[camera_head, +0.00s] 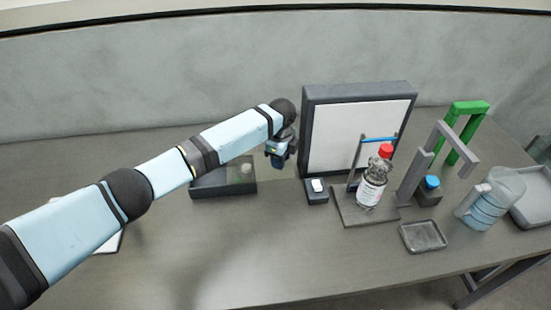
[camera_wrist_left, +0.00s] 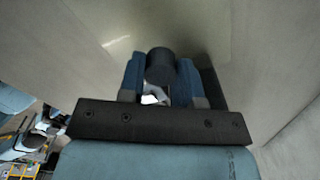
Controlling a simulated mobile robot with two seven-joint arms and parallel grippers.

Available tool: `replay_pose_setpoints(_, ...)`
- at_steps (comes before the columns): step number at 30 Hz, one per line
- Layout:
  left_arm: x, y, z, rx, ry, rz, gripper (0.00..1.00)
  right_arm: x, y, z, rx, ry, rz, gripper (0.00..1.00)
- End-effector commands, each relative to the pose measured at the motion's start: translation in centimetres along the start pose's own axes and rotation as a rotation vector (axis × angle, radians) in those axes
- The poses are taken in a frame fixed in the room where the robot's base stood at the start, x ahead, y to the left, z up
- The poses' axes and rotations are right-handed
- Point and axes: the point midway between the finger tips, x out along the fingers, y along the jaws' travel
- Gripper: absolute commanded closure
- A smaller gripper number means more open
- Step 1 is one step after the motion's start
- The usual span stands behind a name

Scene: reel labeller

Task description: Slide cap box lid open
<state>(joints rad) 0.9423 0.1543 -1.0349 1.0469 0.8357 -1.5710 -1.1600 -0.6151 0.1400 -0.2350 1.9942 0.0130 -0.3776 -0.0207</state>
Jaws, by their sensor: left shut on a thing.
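The cap box (camera_head: 208,188) is a dark, low, open-topped tray on the table, left of the white panel. A small pale item shows inside at its right end. My left gripper (camera_head: 277,160) is just beyond the box's right end, pointing down. In the left wrist view its blue fingers (camera_wrist_left: 160,88) are closed around a dark round knob (camera_wrist_left: 160,66), which looks like the lid's handle. The lid plate itself is hard to make out; a faint see-through surface shows around the knob. My right gripper is in neither view.
The white panel in a dark frame (camera_head: 355,135) stands close right of my left gripper. A small dark block (camera_head: 317,197), a red-capped bottle (camera_head: 371,185), a green stand (camera_head: 468,107), a clear jug (camera_head: 495,200) and a small tray (camera_head: 423,236) are farther right.

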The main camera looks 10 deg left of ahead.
Motion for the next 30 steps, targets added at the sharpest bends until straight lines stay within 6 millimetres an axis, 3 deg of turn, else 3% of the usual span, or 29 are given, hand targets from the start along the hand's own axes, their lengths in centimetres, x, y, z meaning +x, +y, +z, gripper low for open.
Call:
replay_pose_setpoints(2, -0.1, 0.0, 0.0, 0.000, 0.000, -0.001, 1.00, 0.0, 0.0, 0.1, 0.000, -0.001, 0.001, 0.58)
replay_pose_setpoints(3, -0.1, 0.0, 0.0, 0.000, 0.000, -0.001, 0.62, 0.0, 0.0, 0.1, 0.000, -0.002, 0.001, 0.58)
replay_pose_setpoints(6, -0.1, 0.0, 0.0, 0.000, 0.000, -0.001, 0.43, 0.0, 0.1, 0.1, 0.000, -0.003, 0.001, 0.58)
replay_pose_setpoints(17, -0.6, 0.0, 0.0, 0.000, 0.000, -0.002, 0.43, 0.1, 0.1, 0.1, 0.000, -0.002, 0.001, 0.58)
replay_pose_setpoints(23, -4.0, -0.1, 0.0, 0.001, 0.000, -0.004, 0.43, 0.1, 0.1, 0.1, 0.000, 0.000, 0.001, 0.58)
replay_pose_setpoints(30, -9.5, -0.1, 0.0, 0.001, 0.001, -0.005, 0.43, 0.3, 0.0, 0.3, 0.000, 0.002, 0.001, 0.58)
